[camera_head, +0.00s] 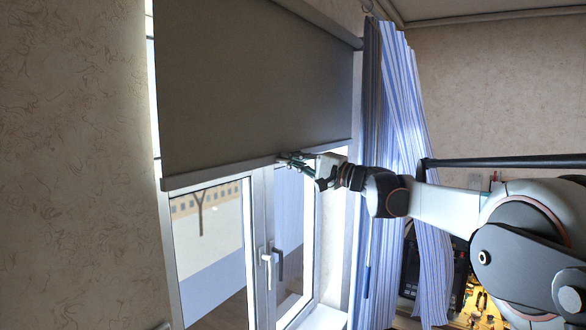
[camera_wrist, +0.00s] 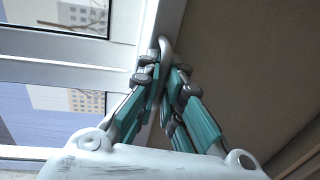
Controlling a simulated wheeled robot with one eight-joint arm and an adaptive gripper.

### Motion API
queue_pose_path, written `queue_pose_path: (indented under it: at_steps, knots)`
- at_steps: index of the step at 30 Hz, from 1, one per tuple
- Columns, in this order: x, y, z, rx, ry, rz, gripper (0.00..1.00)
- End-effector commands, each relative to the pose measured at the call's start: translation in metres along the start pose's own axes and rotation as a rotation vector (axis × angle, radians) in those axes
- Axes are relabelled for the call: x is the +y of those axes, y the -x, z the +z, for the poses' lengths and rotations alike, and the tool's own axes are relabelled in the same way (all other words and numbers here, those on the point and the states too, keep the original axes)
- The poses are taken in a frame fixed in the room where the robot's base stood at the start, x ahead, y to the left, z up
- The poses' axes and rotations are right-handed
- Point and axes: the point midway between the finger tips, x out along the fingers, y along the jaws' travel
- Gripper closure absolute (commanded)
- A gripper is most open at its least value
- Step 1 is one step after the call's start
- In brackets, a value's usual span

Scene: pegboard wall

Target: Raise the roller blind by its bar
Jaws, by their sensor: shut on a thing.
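The grey roller blind (camera_head: 255,85) hangs over the upper part of the window, its lower edge about halfway down the view. Its pale bar (camera_head: 222,174) runs along that lower edge. My gripper (camera_head: 283,158) is at the bar, right of its middle. In the wrist view, my gripper (camera_wrist: 164,75) has its green-padded fingers closed together on the bar (camera_wrist: 166,48), one on each side. The blind's cloth (camera_wrist: 235,60) fills the right of that view. The fingers hide part of the bar.
The window (camera_head: 210,230) below the blind has a handle (camera_head: 267,257) on its middle frame. Blue-striped curtains (camera_head: 405,120) hang close to the right, behind my arm. A pegboard area with tools (camera_head: 480,300) shows at the lower right.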

Motion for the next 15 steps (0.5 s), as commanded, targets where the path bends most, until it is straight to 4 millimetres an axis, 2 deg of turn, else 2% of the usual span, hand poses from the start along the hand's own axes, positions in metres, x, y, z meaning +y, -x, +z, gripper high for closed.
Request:
queue_pose_path:
  at_steps: [9, 12, 15]
  knots:
    - [-0.0008, 0.0000, 0.0000, 0.000, -0.001, 0.000, 1.00]
    - [-0.0007, 0.0000, -0.0001, 0.000, -0.001, 0.000, 0.75]
    - [-0.0006, 0.0000, 0.0000, 0.000, -0.001, 0.000, 0.72]
